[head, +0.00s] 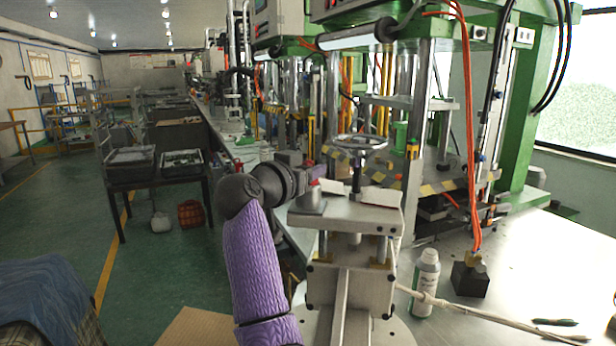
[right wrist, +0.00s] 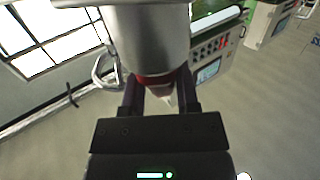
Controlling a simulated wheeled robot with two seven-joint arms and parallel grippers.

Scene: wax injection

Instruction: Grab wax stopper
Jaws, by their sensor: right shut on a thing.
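The wax stopper shows as a small red tip (head: 316,183) just above a grey tapered piece (head: 311,201) on the metal platform of the wax press. In the right wrist view the stopper (right wrist: 154,80) is a reddish band with a paler tip below a large grey cylinder. My right gripper (head: 309,182) reaches in from the left at the stopper. In the right wrist view its two dark fingers (right wrist: 159,96) are shut on the stopper, one on each side. Whether the stopper is still seated on the grey piece cannot be told. My left gripper is out of view.
A handwheel (head: 354,142) stands just behind the platform (head: 345,218). A white bottle (head: 425,283) and a dark block (head: 470,278) stand on the steel table to the right.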

